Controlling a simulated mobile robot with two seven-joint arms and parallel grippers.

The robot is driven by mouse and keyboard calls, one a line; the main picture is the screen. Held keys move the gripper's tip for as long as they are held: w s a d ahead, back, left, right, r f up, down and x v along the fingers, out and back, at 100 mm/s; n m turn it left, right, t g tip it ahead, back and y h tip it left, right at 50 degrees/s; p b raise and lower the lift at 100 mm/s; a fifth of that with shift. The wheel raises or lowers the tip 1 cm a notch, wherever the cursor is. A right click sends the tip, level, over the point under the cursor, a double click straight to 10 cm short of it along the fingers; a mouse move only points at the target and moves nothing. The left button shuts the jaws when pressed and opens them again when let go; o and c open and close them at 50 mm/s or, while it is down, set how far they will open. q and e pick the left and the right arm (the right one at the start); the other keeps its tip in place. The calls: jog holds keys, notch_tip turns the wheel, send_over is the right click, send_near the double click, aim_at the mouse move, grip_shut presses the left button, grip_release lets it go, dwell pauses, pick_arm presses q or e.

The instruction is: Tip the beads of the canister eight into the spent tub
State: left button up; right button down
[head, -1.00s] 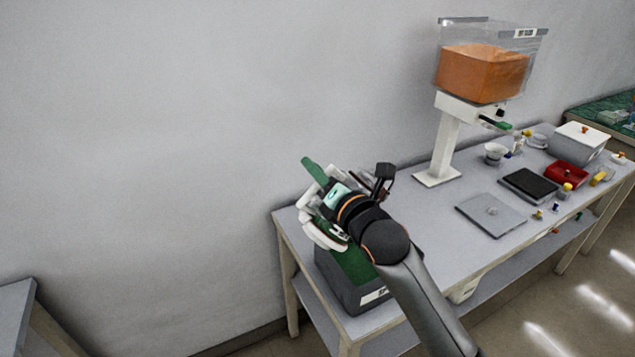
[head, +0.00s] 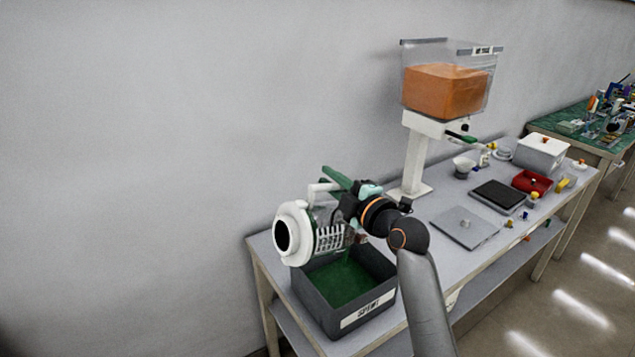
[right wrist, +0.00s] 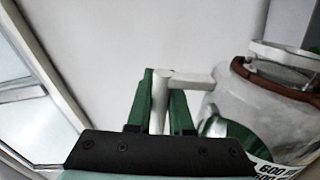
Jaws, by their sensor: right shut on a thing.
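My right gripper (head: 343,190) is shut on the white handle (right wrist: 160,103) of a clear canister with white end parts (head: 322,236). The handle passes between its green fingers in the right wrist view, with the canister body (right wrist: 245,105) to the right. The canister lies tilted on its side above the spent tub (head: 368,311), its round dark opening toward the left. The grey tub has a white label, and green beads (head: 340,285) cover its floor. I cannot tell whether beads are falling or what is left in the canister. No number on it is readable. My left gripper is not in view.
The tub stands at the table's near left end. Behind it stands a white pump stand (head: 418,160) with a clear hopper of orange material (head: 445,92). A grey plate (head: 464,228), black pad (head: 498,196), red tray (head: 532,182) and white box (head: 541,154) lie farther right.

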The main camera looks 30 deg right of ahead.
jog(key=shift+w+d+f+m, duration=0.1)
jog(key=shift+w+d+m, duration=0.05)
jog(key=shift+d+m, duration=1.55)
